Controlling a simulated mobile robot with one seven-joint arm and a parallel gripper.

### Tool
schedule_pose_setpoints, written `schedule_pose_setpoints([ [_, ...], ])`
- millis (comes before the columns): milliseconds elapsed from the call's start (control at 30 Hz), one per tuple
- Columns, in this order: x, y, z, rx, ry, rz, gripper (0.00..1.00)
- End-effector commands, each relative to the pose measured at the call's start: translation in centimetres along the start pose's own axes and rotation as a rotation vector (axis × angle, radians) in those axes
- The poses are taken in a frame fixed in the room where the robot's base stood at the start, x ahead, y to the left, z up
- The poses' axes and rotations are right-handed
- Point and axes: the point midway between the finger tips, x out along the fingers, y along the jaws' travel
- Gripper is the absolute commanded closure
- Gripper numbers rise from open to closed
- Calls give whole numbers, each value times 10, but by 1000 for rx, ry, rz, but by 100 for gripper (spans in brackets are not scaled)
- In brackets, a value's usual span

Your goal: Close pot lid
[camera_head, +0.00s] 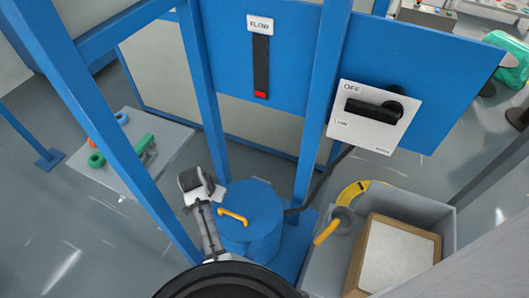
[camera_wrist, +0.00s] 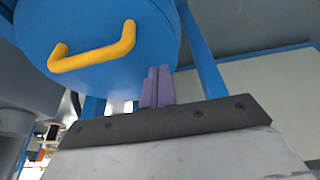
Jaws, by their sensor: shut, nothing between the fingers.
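The blue pot (camera_head: 262,252) stands among the blue frame posts, right of my gripper in the head view. Its round blue lid (camera_head: 258,205) has a yellow bar handle (camera_head: 233,216). The lid appears to lie over the pot's top, but I cannot tell whether it is fully seated. In the wrist view the lid (camera_wrist: 100,25) and handle (camera_wrist: 95,47) fill the upper left. My gripper (camera_wrist: 156,88) is shut and empty, its purple fingertips beside the lid's lower edge. I cannot tell whether they touch it. The fingertips are not clear in the head view.
A grey bin (camera_head: 448,215) at the right holds a framed box (camera_head: 397,256) and yellow parts. A flow gauge (camera_head: 260,65) and a white switch panel (camera_head: 376,118) hang on the blue frame (camera_head: 318,105). A grey table (camera_head: 140,165) with colored parts stands left.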

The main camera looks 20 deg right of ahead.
Motion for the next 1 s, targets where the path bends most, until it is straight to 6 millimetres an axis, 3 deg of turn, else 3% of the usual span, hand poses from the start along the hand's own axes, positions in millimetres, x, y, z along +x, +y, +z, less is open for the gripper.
schedule_pose_setpoints([
  [500, -45, 0, -17, 0, 1, -1, 100],
  [1000, -48, 0, -18, -1, 0, 0, 100],
])
